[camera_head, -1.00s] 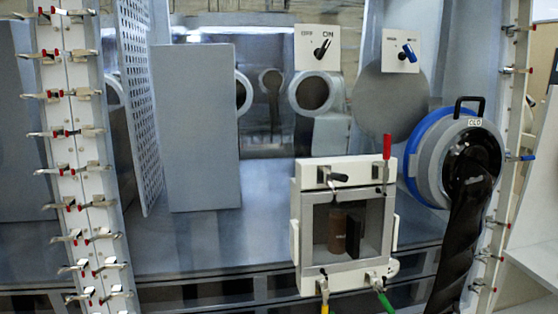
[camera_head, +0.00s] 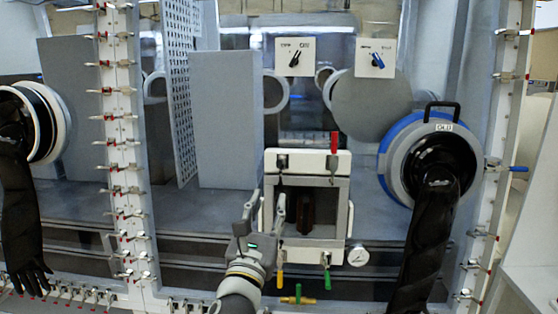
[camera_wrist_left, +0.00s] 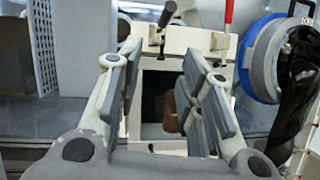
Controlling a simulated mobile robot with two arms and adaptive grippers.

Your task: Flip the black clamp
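The black clamp (camera_head: 281,161) sits at the top left of the white frame of a small square door (camera_head: 338,160). In the left wrist view its black handle (camera_wrist_left: 167,14) slants up, beyond the fingertips and between them. My left gripper (camera_head: 268,208) is in front of the door's left side, below the clamp. In the left wrist view the gripper (camera_wrist_left: 160,52) has its fingers wide apart with nothing between them, apart from the clamp. My right gripper is not in view.
A red-handled clamp (camera_head: 334,143) stands upright at the door's top right. Yellow (camera_head: 280,281) and green (camera_head: 327,279) handles hang below. A round gauge (camera_head: 358,256) is at the lower right. A black glove on a blue-ringed port (camera_head: 391,160) hangs to the right.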

